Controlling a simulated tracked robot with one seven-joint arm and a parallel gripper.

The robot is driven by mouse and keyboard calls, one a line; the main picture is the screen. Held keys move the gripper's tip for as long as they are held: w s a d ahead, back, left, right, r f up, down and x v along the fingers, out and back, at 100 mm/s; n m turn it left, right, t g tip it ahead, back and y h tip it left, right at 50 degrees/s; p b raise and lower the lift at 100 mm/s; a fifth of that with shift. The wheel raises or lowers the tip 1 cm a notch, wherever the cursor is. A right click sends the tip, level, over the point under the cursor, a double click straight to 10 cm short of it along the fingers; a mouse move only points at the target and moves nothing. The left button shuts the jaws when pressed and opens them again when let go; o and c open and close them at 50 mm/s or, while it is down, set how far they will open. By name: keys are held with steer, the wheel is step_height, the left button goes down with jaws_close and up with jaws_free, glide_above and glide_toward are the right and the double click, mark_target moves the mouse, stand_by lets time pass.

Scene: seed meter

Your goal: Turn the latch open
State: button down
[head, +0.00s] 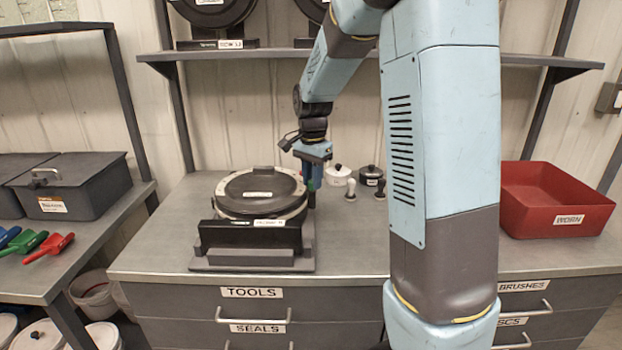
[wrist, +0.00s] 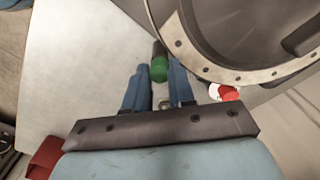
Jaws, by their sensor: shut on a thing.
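The seed meter (head: 259,195) is a round dark housing with a pale rim on a dark stand on the bench. Its studded rim (wrist: 235,76) curves across the upper right of the wrist view. The latch (wrist: 159,70) shows there as a dark stub with a green end, beside the rim. My gripper (wrist: 157,72) has one blue finger on each side of the green end and is shut on it. In the head view my gripper (head: 313,178) is at the right side of the meter, and the latch is mostly hidden by the fingers.
A white-lidded pot (head: 338,175) and a black pot (head: 371,175) stand behind my gripper, with small pale and dark knobbed pieces before them. A red WORN tray (head: 556,200) is at the right. A shelf (head: 530,60) crosses above. The bench front is clear.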

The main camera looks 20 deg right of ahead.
steer(key=shift+a+m, duration=0.1)
steer(key=shift+m, duration=0.5)
steer(key=c, duration=0.9)
jaws_free()
steer(key=shift+c, duration=0.2)
steer(key=shift+r, duration=0.1)
step_height(320, 180, up, 14)
steer(key=shift+f, duration=0.25)
steer(key=s+f+n+t, duration=0.1)
steer(key=s+n+t, duration=0.4)
steer(key=s+n, duration=0.7)
steer(key=s, duration=1.6)
steer(key=shift+a+t, duration=0.3)
